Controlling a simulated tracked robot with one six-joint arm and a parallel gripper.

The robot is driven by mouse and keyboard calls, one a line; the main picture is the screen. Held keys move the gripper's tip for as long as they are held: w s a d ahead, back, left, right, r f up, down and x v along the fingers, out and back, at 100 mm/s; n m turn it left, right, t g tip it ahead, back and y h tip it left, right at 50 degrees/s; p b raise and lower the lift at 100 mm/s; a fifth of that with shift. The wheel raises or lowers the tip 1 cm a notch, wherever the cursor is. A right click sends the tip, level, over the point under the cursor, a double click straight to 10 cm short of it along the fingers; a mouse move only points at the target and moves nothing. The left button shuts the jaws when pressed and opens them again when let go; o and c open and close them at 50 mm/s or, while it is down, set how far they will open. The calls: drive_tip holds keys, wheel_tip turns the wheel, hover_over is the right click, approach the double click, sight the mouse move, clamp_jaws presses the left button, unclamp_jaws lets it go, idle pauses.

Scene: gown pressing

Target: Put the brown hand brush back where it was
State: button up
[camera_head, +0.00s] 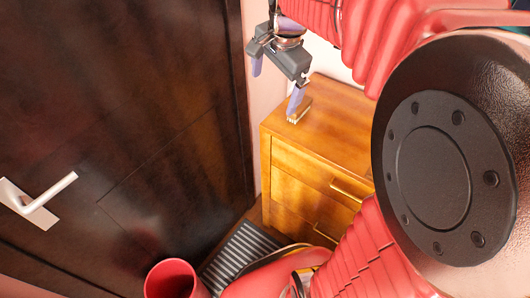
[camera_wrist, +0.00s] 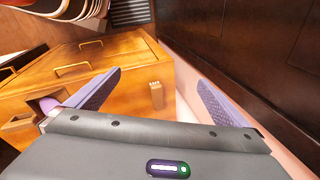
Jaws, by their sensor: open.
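The brown hand brush (camera_head: 299,112) with pale bristles is on top of the wooden chest of drawers (camera_head: 335,120), near its left edge. It also shows in the wrist view (camera_wrist: 156,95), between and beyond my two finger pads. My gripper (camera_head: 277,84) is open, with its purple fingers spread and nothing held between them. In the head view one fingertip overlaps the brush's upper end; I cannot tell whether they touch. In the wrist view the gripper (camera_wrist: 158,94) is over the chest's edge.
A dark door (camera_head: 120,100) with a silver handle (camera_head: 40,195) fills the left of the head view. A striped grey mat (camera_head: 240,255) lies on the floor before the chest. A red round open-topped thing (camera_head: 170,280) stands at the bottom. In the wrist view, wall and door are close right.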

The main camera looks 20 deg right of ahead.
drive_tip(key=s+a+f+n+t, duration=0.1)
drive_tip(key=s+a+n, duration=0.4)
drive_tip(key=s+n, duration=0.2)
drive_tip(key=s+a+f+n+t, duration=0.1)
drive_tip(key=s+a+f+n, duration=0.1)
drive_tip(key=s+a+n, duration=0.3)
drive_tip(key=s+n, duration=0.3)
drive_tip(key=shift+s, duration=0.2)
drive_tip(key=shift+c, duration=0.4)
